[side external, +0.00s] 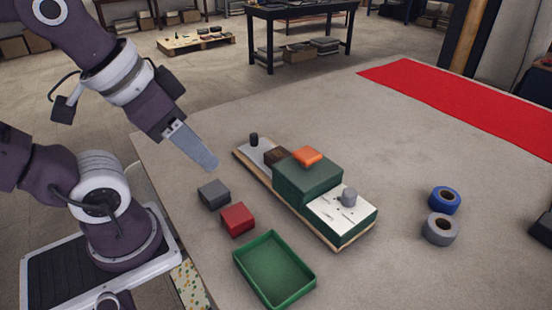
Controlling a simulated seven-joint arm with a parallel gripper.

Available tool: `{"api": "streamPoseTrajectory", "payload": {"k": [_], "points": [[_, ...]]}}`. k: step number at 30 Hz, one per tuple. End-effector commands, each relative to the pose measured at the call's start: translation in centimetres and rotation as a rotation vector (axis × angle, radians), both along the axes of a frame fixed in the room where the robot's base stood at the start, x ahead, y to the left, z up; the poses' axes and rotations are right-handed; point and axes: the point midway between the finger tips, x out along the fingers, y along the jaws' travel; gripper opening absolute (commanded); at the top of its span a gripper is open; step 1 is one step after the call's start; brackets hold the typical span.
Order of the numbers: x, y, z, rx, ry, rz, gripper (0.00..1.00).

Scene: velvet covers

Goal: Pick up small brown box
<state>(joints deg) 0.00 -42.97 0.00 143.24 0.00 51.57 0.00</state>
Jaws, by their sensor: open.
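The small brown box (277,155) sits on the wooden board, against the left side of the larger dark green box (308,181). Part of it is hidden behind the green box. My gripper (208,163) is in the air to the left of the brown box, apart from it. It is open with nothing visible in it. The fingers are seen side-on, so the gap between them does not show.
An orange block (308,155) lies on the green box. Grey (214,194) and red (238,219) boxes and a green tray (275,268) are in front. Tape rolls (441,229) lie right; the table between is clear.

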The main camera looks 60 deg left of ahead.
Motion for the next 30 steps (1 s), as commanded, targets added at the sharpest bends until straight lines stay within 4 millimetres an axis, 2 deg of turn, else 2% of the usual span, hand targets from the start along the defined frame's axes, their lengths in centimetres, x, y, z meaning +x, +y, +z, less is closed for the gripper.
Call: {"api": "streamPoseTrajectory", "payload": {"k": [11,14,18,27,30], "points": [[0.0,0.0,0.0,0.0,0.0,0.0,0.43],[0.0,0.0,0.0,0.0,0.0,0.0,0.59],[0.0,0.0,0.0,0.0,0.0,0.0,0.86],[0.1,0.0,0.0,-0.004,0.006,0.005,0.88],[1.1,-0.2,-0.4,-0.069,0.098,0.083,0.88]]}}
